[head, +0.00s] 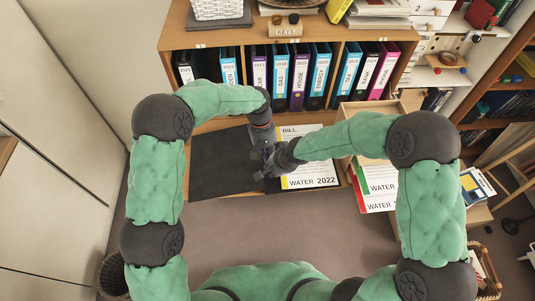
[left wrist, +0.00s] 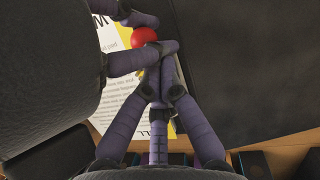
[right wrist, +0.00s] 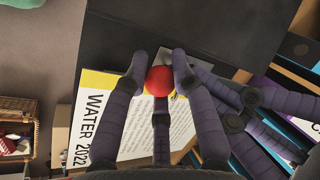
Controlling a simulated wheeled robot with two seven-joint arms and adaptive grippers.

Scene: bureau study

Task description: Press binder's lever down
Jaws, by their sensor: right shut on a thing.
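The open binder lies on the desk, its bare black cover (head: 222,165) at the left and the sheet marked WATER 2022 (head: 310,172) at the right. The lever's red round knob (right wrist: 159,81) sits between the fingers of my right gripper (right wrist: 160,75), which is shut on it. The knob also shows in the left wrist view (left wrist: 144,37). The lever's arm is mostly hidden by fingers. My left gripper (left wrist: 160,62) has its fingers drawn together, empty, close beside the knob and my right fingers. In the head view both hands hide the lever.
A shelf (head: 225,38) with several upright binders stands behind the desk. A wooden tray (head: 376,110) with papers (head: 378,180) is to the right of the open binder. The front of the desk (head: 270,225) is clear.

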